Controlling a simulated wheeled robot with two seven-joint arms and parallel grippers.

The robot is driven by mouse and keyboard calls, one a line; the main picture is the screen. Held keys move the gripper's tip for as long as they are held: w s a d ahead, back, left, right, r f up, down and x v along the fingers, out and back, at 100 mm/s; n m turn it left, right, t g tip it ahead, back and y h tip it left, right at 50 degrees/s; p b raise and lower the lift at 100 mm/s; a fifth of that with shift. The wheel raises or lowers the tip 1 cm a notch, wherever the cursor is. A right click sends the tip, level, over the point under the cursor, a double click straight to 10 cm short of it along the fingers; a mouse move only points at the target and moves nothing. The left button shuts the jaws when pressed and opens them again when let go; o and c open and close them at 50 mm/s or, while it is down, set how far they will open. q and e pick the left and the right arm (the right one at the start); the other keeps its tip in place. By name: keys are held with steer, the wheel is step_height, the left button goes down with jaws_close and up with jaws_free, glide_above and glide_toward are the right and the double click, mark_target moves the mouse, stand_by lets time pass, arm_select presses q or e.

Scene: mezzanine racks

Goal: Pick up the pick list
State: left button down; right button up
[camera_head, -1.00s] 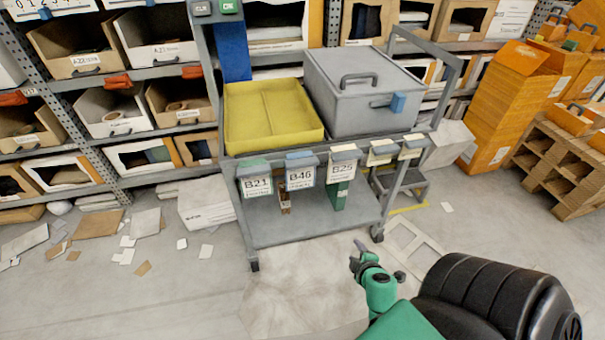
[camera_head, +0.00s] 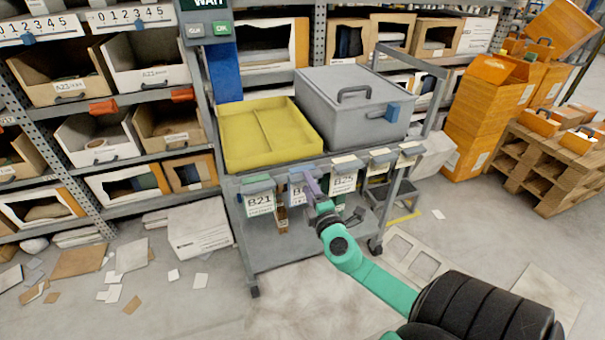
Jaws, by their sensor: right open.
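Several clipped label cards hang along the front edge of the grey cart (camera_head: 297,166). The left card reads B21 (camera_head: 259,203) and the right one reads B25 (camera_head: 343,184). The middle card (camera_head: 297,191) is partly hidden behind my right gripper (camera_head: 312,187). I cannot tell which paper, if any of these, is the pick list. My right gripper is open at the front of the middle card; whether it touches the card is unclear. My left gripper is out of view.
A yellow tray (camera_head: 232,137) and a grey lidded box (camera_head: 345,116) stand on the cart's top. Racks with bins (camera_head: 98,148) stand at left. Orange boxes (camera_head: 486,115) and a wooden pallet (camera_head: 545,165) are at right. Papers litter the left floor.

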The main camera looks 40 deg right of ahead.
steer(key=x, duration=0.2)
steer(key=shift+w+f, duration=0.1)
steer(key=shift+w, duration=0.15)
jaws_close()
steer(key=shift+s, duration=0.1)
